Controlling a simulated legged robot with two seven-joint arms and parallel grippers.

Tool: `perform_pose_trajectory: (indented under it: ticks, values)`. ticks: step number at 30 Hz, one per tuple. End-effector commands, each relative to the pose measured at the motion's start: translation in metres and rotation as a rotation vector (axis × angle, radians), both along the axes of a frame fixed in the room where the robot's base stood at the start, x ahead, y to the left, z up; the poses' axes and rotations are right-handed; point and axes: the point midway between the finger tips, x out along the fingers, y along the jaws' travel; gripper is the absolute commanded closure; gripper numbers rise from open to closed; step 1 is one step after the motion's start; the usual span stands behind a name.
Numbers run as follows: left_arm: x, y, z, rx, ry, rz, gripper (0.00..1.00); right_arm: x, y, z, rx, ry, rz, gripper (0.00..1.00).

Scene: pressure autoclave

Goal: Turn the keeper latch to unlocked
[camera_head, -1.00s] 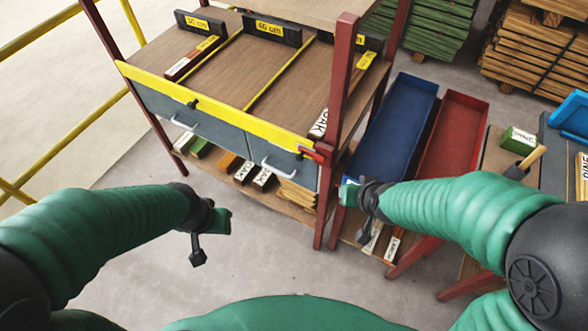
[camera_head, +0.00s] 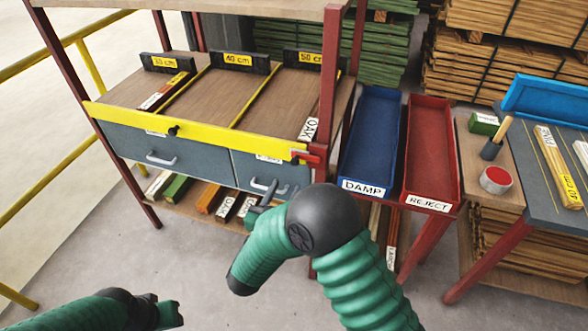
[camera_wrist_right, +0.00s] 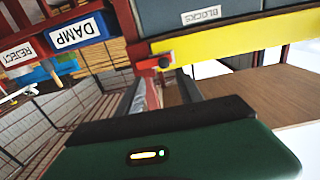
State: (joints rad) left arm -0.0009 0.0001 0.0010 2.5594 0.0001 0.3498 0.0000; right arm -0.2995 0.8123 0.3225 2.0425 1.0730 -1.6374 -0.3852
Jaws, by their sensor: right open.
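The keeper latch (camera_head: 310,156) is a small red piece at the right end of the yellow bar (camera_head: 200,133), by the rack's red post. It also shows in the right wrist view (camera_wrist_right: 153,64), beyond the fingertips and roughly in line with the gap between them. My right gripper (camera_head: 267,192) is open, below and left of the latch in the head view, partly hidden by my arm. In the wrist view its two dark fingers (camera_wrist_right: 162,88) are apart with nothing clearly held. My left gripper (camera_head: 172,312) is low at the left, away from the rack; its jaw opening is unclear.
Grey drawers (camera_head: 165,150) with pale handles sit under the bar. Blue DAMP (camera_head: 372,140) and red REJECT (camera_head: 432,150) trays stand right of the post. A bench (camera_head: 490,165) with a red-topped tin (camera_head: 496,180) is further right. Open floor (camera_head: 130,250) lies in front.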

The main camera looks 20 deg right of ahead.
Motion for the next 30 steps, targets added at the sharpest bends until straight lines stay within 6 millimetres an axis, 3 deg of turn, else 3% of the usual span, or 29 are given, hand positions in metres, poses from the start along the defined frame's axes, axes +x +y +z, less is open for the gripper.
perform_pose_trajectory:
  ticks: [9,14,22,30]
  values:
    - [0.0,0.001,-0.005,0.001,0.001,0.002,0.64,0.063,-0.047,-0.002,0.007,-0.001,0.0,0.56]
    - [0.0,0.001,-0.005,0.0,0.001,0.001,0.64,0.076,-0.057,-0.002,0.006,0.0,0.002,0.56]
    - [0.0,0.001,-0.005,0.0,0.001,0.001,0.64,0.078,-0.052,0.0,0.001,-0.001,0.004,0.56]
    - [0.0,0.001,-0.005,0.001,0.001,0.002,0.64,0.078,-0.053,-0.001,0.004,0.0,0.006,0.92]
